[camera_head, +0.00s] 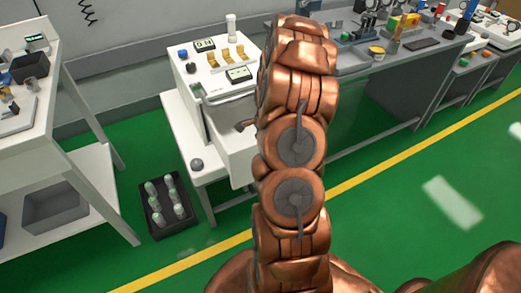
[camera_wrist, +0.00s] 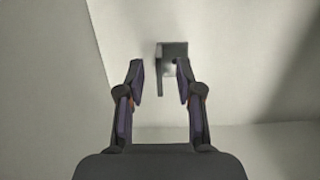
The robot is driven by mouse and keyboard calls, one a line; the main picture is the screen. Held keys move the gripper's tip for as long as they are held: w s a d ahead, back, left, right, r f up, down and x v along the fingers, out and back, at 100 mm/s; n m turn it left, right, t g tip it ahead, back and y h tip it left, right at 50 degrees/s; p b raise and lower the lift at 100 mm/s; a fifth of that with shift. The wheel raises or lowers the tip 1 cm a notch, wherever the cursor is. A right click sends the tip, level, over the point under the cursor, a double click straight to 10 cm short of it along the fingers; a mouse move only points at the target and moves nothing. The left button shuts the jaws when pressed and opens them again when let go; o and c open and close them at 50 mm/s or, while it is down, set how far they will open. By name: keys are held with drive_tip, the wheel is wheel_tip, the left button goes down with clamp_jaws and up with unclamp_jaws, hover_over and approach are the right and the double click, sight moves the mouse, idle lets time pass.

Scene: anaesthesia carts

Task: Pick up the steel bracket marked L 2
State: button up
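In the wrist view a small dark grey bracket (camera_wrist: 174,49) lies on a pale surface, just ahead of my fingertips. Its thin leg reaches down between the fingers, and no marking is legible. My gripper (camera_wrist: 159,68) is open, its two fingers apart with the right fingertip close to the bracket. I cannot tell whether they touch. In the head view my copper arm covers the middle of the picture, and I cannot make out the bracket there.
A white cart (camera_head: 218,97) with an open drawer-like part (camera_head: 228,150) stands behind my arm. A black tray (camera_head: 171,222) of bottles is on the green floor. A white shelf unit (camera_head: 88,187) stands left, a grey bench (camera_head: 395,85) right. Pale walls border the bracket's surface.

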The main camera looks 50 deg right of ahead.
drive_tip(key=shift+a+f, duration=0.1)
drive_tip(key=shift+f, duration=0.4)
drive_tip(key=shift+c, duration=0.2)
clamp_jaws()
